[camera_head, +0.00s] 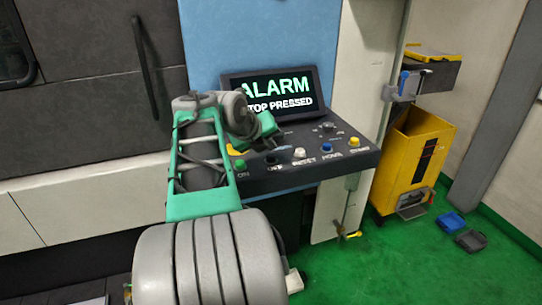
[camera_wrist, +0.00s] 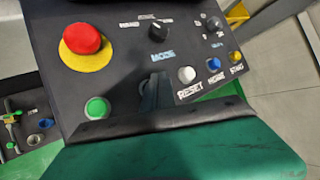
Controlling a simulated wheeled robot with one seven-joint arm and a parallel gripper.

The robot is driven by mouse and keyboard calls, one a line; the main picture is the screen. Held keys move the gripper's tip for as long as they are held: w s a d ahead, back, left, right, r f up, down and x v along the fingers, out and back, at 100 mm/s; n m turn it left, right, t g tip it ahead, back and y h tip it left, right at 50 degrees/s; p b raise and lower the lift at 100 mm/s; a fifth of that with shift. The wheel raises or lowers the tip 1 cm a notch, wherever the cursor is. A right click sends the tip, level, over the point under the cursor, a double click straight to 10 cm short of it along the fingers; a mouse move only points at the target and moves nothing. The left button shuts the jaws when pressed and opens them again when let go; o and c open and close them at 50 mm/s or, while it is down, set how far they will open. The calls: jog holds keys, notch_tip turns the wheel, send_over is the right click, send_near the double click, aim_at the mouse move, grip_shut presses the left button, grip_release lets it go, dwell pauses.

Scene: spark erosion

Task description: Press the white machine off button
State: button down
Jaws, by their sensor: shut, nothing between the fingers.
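The black control panel (camera_head: 330,168) carries a row of buttons with printed labels. In the head view an OFF label shows between ON and RESET, but the button above it is hidden by my gripper (camera_head: 272,145). In the wrist view my gripper (camera_wrist: 155,92), dark and shut with nothing held, covers the spot between the green button (camera_wrist: 97,108) and the white button (camera_wrist: 187,74). That visible white button is labelled RESET; it also shows in the head view (camera_head: 299,153). I cannot tell whether the fingertips touch the panel or the hidden button.
A red emergency stop on a yellow base (camera_wrist: 81,38) sits behind the green button. A black mode knob (camera_wrist: 158,31), blue button (camera_wrist: 214,64) and yellow button (camera_wrist: 236,57) are near. The screen (camera_head: 276,94) reads ALARM and partly hidden "TOP PRESSED". A yellow bin (camera_head: 415,150) stands right.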

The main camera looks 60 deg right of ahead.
aim_at(269, 157)
jog(key=shift+f, duration=0.1)
jog(key=shift+f+b, duration=0.4)
jog(key=shift+b, duration=0.55)
jog(key=shift+f+b, duration=0.35)
jog(key=shift+b, duration=0.3)
jog(key=shift+r, duration=0.1)
dwell(0.4)
jog(key=shift+r, duration=0.75)
jog(key=shift+r+p, duration=1.4)
jog(key=shift+r, duration=1.1)
